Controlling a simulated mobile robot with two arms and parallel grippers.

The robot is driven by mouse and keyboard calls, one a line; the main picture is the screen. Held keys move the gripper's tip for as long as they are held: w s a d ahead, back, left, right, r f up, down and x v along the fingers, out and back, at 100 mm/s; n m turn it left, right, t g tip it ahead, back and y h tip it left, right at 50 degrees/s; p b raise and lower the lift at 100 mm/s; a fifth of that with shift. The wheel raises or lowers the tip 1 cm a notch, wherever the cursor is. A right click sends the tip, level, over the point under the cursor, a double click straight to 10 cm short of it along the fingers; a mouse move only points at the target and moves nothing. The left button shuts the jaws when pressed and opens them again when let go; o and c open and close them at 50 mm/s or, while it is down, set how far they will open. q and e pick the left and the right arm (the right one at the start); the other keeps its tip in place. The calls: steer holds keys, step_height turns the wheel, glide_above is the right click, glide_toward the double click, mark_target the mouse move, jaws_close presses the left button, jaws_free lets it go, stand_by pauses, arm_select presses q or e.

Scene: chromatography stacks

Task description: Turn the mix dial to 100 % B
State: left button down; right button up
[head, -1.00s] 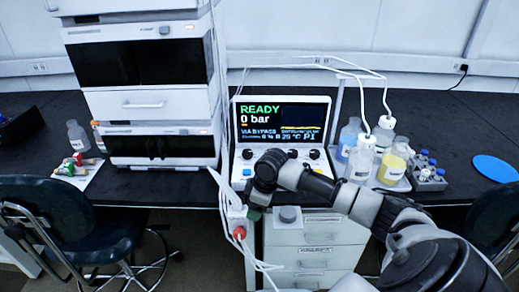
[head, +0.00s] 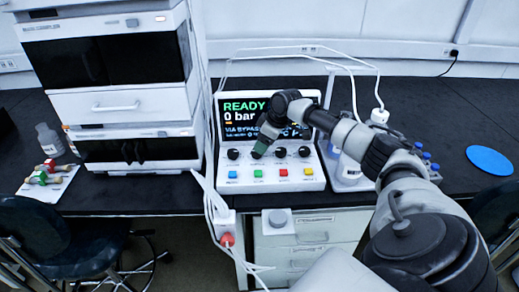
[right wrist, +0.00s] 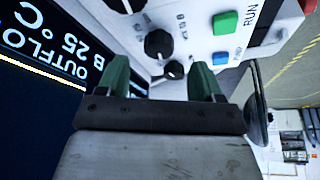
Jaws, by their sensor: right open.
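The white control unit (head: 318,178) stands on the bench with its screen reading READY and 0 bar. A row of black dials runs below the screen: a left one (head: 233,153), one largely behind my gripper, and two on the right (head: 281,152) (head: 305,151). My right gripper (head: 260,149), with green fingers, is open at the second dial from the left. In the right wrist view, a black dial (right wrist: 158,44) lies between and beyond the open fingers (right wrist: 161,68), apparently not gripped. A smaller-looking dial (right wrist: 174,69) is nearby. Dial labels are too small to read surely. My left gripper is out of view.
Blue (head: 232,174), green (head: 258,173), red (head: 283,172) and yellow (head: 308,171) buttons sit just below the dials. The stacked white instrument (head: 123,104) stands close on the left. Bottles stand at the right, partly behind my arm. White tubes hang in front.

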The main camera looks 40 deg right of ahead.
mark_target(257, 154)
steer(key=x, duration=0.4)
steer(key=shift+w+a+f, duration=0.1)
steer(key=shift+w+f, duration=0.05)
steer(key=shift+f, duration=0.25)
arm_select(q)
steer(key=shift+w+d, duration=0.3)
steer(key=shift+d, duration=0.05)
